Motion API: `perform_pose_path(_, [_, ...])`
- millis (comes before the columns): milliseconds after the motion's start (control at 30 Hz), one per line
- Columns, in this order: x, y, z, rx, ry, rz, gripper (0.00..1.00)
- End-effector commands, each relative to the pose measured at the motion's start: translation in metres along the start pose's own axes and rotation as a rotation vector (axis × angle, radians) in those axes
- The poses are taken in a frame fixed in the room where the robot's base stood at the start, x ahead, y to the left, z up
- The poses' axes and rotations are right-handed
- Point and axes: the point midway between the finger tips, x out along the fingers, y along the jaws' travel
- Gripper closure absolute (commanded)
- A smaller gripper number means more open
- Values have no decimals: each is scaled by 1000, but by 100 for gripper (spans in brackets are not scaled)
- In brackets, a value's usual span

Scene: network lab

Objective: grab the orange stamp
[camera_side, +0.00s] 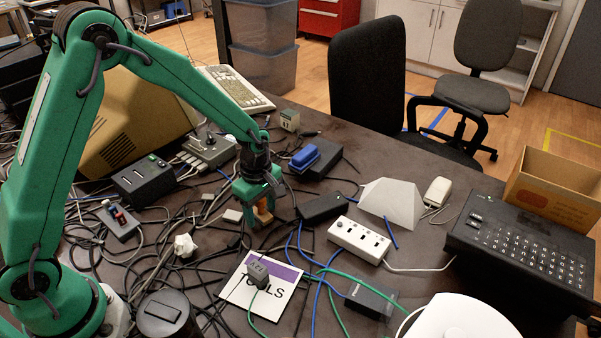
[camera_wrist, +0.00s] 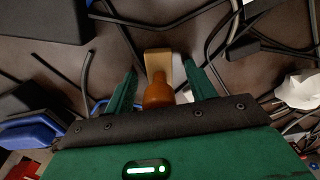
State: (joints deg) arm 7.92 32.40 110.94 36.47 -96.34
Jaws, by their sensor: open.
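The orange stamp has a rounded orange-brown handle (camera_wrist: 158,92) and a pale wooden block (camera_wrist: 157,57). In the wrist view it lies between the two green fingers of my gripper (camera_wrist: 160,88), with a gap on each side. The side view shows my gripper (camera_side: 259,208) pointing down over the dark table, with part of the stamp (camera_side: 263,215) visible between the fingers. My gripper is open around the stamp. The fingers hide part of the stamp in the side view.
Many black cables cover the table around the stamp. A black adapter (camera_side: 322,207) and a white power strip (camera_side: 359,240) lie to the right. A blue object on a black box (camera_side: 304,157) stands behind. A TOOLS card (camera_side: 262,290) lies in front.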

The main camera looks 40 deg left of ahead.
Motion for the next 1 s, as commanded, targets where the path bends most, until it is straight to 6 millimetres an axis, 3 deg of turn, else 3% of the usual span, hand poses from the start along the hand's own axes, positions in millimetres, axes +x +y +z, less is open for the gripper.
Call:
perform_pose_path(333, [0,0,0,0,0,1,45])
perform_pose_path(600, [-1,0,0,0,0,1,96])
perform_pose_path(1000, [-4,0,0,0,0,2,96])
